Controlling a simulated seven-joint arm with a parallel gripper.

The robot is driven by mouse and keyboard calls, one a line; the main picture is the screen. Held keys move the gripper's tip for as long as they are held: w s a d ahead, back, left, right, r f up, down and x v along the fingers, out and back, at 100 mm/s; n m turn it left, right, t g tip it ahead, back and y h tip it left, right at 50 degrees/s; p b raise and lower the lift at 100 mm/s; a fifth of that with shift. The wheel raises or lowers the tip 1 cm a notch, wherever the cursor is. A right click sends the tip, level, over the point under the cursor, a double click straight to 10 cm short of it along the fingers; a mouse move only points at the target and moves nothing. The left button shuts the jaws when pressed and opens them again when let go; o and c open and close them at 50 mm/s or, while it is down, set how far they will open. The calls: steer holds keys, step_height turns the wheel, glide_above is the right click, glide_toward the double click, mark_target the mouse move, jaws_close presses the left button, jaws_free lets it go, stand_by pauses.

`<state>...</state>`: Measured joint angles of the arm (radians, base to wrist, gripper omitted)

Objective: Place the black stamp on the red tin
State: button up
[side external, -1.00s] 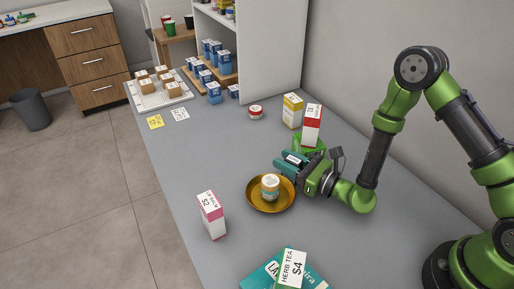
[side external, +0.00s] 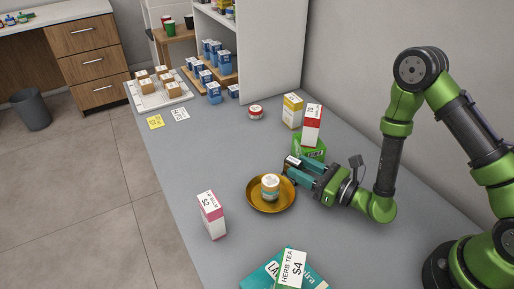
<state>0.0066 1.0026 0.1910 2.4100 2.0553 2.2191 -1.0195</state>
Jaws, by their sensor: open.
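My gripper (side external: 297,171) is low over the counter with its two teal fingers apart, pointing left. A small dark thing with a white top (side external: 292,161) is at the tip of the upper finger; it may be the black stamp, but it is too small to be sure. I cannot tell whether it touches the finger. A small round red and white tin (side external: 255,112) stands farther back on the counter, apart from the gripper, and looks like the red tin. Nothing is seen on top of it.
A brass dish (side external: 252,203) holding a white-lidded jar (side external: 270,187) is just left of the fingers. A green box (side external: 309,149), a red-white carton (side external: 311,125) and a yellow carton (side external: 292,110) stand behind. A pink-white carton (side external: 212,215) stands front left. The counter's middle is clear.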

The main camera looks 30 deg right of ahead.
steer(key=v, duration=0.2)
steer(key=shift+s+r, duration=0.1)
steer(key=shift+s, duration=0.15)
steer(key=s+a+r+n+g+y, duration=0.35)
steer(key=a+r+n+y, duration=0.45)
steer(key=r, duration=0.3)
steer(key=s+a+r+n+g+y, duration=0.2)
steer(key=s+r+n+g, duration=0.4)
steer(key=s+n+g, duration=0.45)
steer(key=s+d+n+h, duration=0.2)
steer(key=d+n+h, duration=0.6)
steer(key=d+h, duration=0.3)
steer(key=shift+s+d+f, duration=0.2)
steer(key=shift+d, duration=0.2)
steer(key=o, duration=0.3)
steer(key=w+d+r+n+t+h, duration=0.1)
steer(key=w+d+r+t+h, duration=0.1)
steer(key=d+r+t+h, duration=0.1)
steer(key=d+r+t, duration=0.1)
steer(key=d+r, duration=0.1)
steer(key=d, duration=0.1)
steer(key=shift+d+t+h, duration=0.3)
steer(key=shift+t+h, duration=0.1)
